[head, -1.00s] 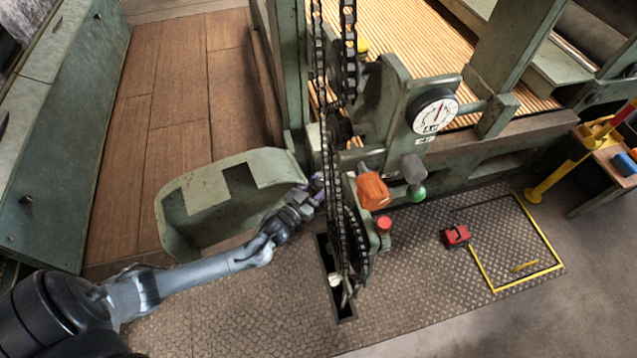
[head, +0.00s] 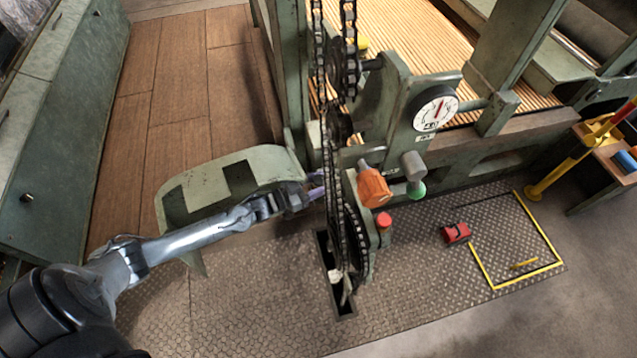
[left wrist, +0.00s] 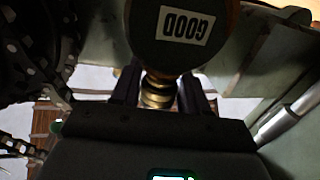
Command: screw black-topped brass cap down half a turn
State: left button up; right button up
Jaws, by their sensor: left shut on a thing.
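My left gripper (head: 316,192) is beside the hanging chain, left of the orange part, with its tips partly hidden. In the left wrist view, its two dark fingers (left wrist: 160,95) are shut on a ringed brass piece, which I take to be the brass cap (left wrist: 157,93). The cap's black top cannot be made out clearly. A dark round part (left wrist: 180,38) with an upside-down "GOOD" label is close beyond the fingers. The cap cannot be made out in the head view. My right gripper is not in view.
Chains (head: 328,140) hang close by the left gripper. An orange part (head: 373,188), a green knob (head: 416,190) and a red button (head: 384,220) are to the right. A curved green guard (head: 180,205) is behind my arm. A red block (head: 456,233) lies on the floor plate.

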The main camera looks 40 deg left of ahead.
pick_arm(q)
jog(key=o, duration=0.9)
jog(key=shift+o, duration=0.2)
jog(key=p+v, duration=0.3)
jog(key=v, duration=0.7)
jog(key=shift+s, duration=0.4)
